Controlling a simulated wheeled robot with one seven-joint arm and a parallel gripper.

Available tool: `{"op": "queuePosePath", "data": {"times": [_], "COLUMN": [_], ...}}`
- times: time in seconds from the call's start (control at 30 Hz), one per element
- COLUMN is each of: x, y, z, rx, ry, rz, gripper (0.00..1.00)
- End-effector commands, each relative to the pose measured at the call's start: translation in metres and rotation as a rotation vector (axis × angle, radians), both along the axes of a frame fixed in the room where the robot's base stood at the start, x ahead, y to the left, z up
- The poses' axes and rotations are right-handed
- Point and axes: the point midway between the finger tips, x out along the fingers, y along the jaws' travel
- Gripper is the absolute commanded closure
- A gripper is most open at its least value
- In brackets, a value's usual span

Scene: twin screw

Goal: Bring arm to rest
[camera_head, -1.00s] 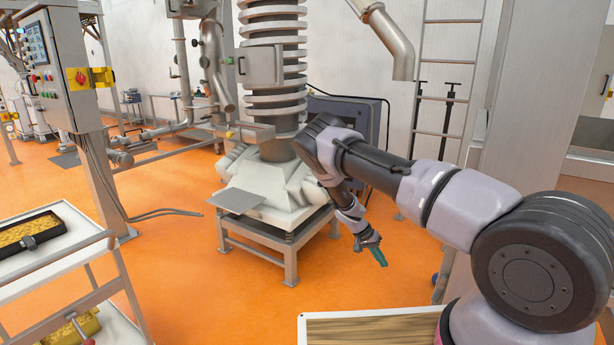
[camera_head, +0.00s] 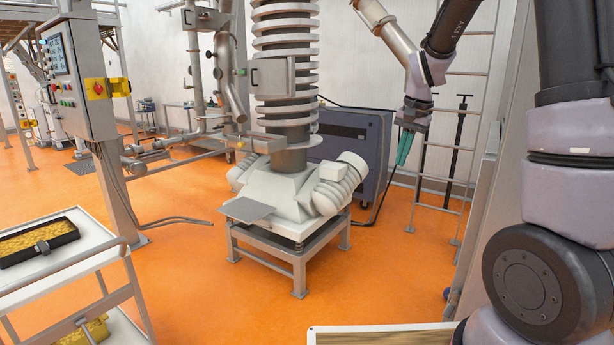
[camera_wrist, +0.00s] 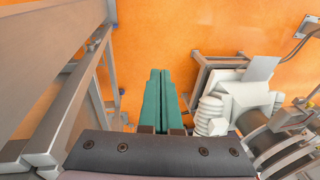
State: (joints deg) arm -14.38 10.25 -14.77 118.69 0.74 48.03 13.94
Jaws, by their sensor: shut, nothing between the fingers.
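My gripper (camera_head: 404,147) hangs at the upper right of the head view, with its green fingers pointing down. It is in front of the ladder and the back wall, right of the machine. In the wrist view my gripper (camera_wrist: 161,80) shows its two green fingers side by side, shut with nothing between them. Orange floor lies beyond the fingertips. My arm is folded upward at the right side of the head view, and its upper part runs out of the frame.
The ribbed spiral machine (camera_head: 285,80) stands on a grey frame left of my gripper. A grey ladder (camera_head: 470,120) is behind it. A control box (camera_head: 75,80) and a white trolley (camera_head: 60,270) are at left. The orange floor (camera_head: 210,290) between is clear.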

Motion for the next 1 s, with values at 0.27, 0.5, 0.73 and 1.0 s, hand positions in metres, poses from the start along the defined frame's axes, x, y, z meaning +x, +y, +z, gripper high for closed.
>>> {"op": "queuePosePath", "data": {"times": [0.27, 0.5, 0.73, 1.0], "x": [-0.085, -0.165, -0.220, -0.235], "y": [-0.001, 0.001, 0.004, 0.005], "z": [0.091, 0.134, 0.145, 0.145], "rx": [0.056, 0.038, -0.010, -0.030], "ry": [-0.176, -0.328, -0.431, -0.457], "rz": [0.083, 0.160, 0.211, 0.226], "gripper": [1.00, 1.00, 1.00, 1.00]}}
